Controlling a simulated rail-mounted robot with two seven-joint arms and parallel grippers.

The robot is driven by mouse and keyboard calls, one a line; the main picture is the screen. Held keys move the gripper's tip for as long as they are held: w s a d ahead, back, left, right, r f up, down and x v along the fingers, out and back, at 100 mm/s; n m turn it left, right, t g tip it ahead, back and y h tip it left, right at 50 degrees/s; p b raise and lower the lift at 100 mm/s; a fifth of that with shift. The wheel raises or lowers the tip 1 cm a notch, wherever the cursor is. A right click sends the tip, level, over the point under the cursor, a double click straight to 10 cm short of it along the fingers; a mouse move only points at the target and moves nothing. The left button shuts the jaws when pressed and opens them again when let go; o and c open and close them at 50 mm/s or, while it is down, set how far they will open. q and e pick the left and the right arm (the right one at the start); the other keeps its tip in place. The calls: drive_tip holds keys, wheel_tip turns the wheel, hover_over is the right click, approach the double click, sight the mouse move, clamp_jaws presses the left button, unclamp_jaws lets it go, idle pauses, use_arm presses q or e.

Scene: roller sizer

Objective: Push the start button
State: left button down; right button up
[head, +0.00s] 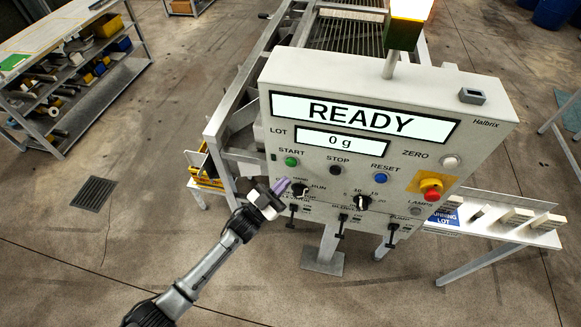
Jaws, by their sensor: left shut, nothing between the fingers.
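The green start button (291,161) is on the left of the control panel (384,139), below the label START. My left gripper (282,186) is shut and empty, its purple fingertips just below the start button in the picture. I cannot tell how far the tips are from the panel face. The gripper partly hides the selector switch (299,190) marked RUN. The display (360,118) reads READY and the lower one (327,142) reads 0 g. My right gripper is not in view.
Right of the start button are a black stop button (337,170), a blue reset button (381,179) and a red emergency stop (431,190). Toggle levers (342,226) stick out along the panel's lower edge. A shelf cart (75,75) stands at the far left.

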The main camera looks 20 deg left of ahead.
sight(291, 163)
use_arm(q)
drive_tip(key=w, duration=0.1)
drive_tip(key=w+b, duration=0.1)
drive_tip(key=w, duration=0.1)
drive_tip(key=shift+a, duration=0.2)
idle(0.6)
idle(0.7)
drive_tip(key=shift+b, duration=0.3)
idle(0.5)
drive_tip(key=shift+w, duration=0.15)
drive_tip(key=shift+w, duration=0.25)
idle(0.3)
